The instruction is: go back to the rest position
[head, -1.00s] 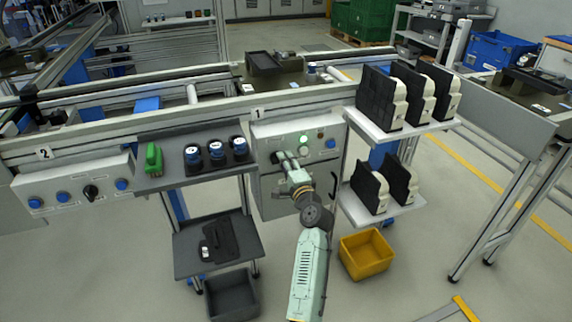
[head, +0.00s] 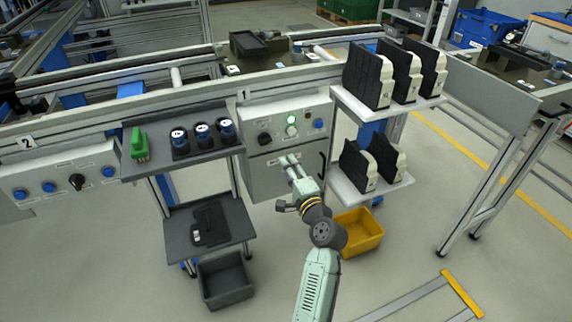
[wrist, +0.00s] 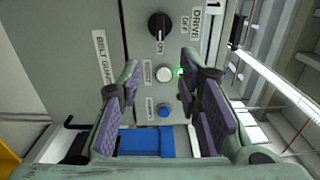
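My gripper (head: 289,160) shows in the head view, below and in front of the control panel (head: 285,108) marked 1. In the wrist view, my gripper (wrist: 160,78) has its two dark-padded fingers apart, with nothing between them. Between and beyond the fingers, the panel shows a black DRIVE knob (wrist: 159,25), a white button (wrist: 164,74), a glowing green lamp (wrist: 181,72) and a blue button (wrist: 164,110). The fingers look clear of the panel.
A shelf of blue-topped parts (head: 201,133) and a green item (head: 139,143) stands left. A rack of black-and-white parts (head: 370,75) stands right. A yellow bin (head: 360,232) and a grey bin (head: 224,281) sit on the floor. Open floor lies lower left.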

